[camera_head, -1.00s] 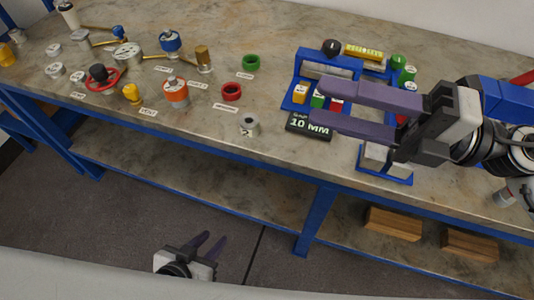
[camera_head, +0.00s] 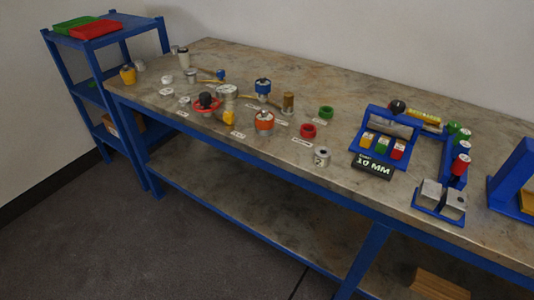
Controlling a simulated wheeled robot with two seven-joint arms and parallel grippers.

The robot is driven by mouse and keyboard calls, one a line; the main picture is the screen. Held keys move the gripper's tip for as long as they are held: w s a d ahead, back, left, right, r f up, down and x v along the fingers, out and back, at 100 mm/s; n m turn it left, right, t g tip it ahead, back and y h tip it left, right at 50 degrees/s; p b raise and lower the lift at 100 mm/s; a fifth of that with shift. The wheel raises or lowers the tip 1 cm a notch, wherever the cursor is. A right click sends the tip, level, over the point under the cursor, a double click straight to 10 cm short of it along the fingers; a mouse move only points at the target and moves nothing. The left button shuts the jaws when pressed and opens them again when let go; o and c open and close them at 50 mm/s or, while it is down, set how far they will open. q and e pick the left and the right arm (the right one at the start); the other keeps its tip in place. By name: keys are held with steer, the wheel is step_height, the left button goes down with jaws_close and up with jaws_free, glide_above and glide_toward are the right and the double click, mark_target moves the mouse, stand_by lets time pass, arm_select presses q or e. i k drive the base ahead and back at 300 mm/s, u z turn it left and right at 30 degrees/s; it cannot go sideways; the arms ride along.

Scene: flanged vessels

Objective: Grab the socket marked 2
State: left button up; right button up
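A short silver cylinder (camera_head: 321,157) stands on the front part of the workbench, left of the 10 MM sign. It has a dark hole in its top and a small dark mark on its side that looks like a 2. A blue stand (camera_head: 438,215) at the front right holds two grey metal blocks; the right block (camera_head: 455,200) has a dark round hole. Neither of my grippers shows in this view.
Bench (camera_head: 290,185) is clear in front.

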mark_target(322, 155)
steer(key=u, duration=1.3)
steer(key=i, duration=2.05)
steer(key=z, duration=3.1)
